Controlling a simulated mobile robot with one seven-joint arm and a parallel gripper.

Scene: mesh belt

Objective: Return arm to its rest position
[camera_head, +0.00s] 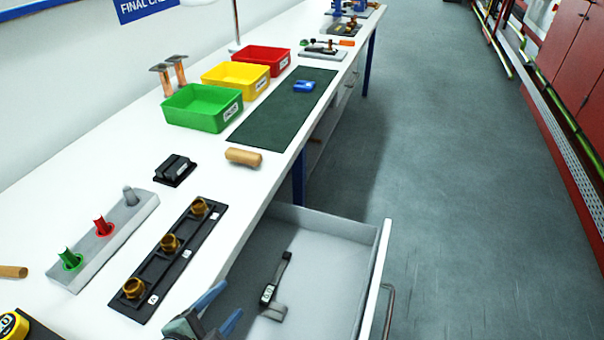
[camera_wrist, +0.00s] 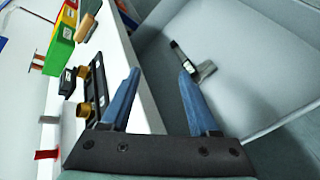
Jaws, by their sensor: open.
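My gripper (camera_head: 217,312) is at the bottom of the head view, above the bench's front edge and the near left side of the open drawer. Its two blue fingers are apart with nothing between them. In the wrist view my gripper (camera_wrist: 158,98) is also open and empty. A dark caliper-like tool with a small display (camera_head: 269,293) lies on the drawer floor, apart from my gripper. It also shows in the wrist view (camera_wrist: 204,73), partly hidden behind a finger.
The open drawer (camera_head: 330,224) juts out from the white bench (camera_head: 225,221). A black rack with brass fittings (camera_head: 150,272) and a grey stand with coloured pegs (camera_head: 88,262) lie left of my gripper. Green (camera_head: 192,122), yellow (camera_head: 220,86) and red bins stand farther back. The floor (camera_head: 470,200) is clear.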

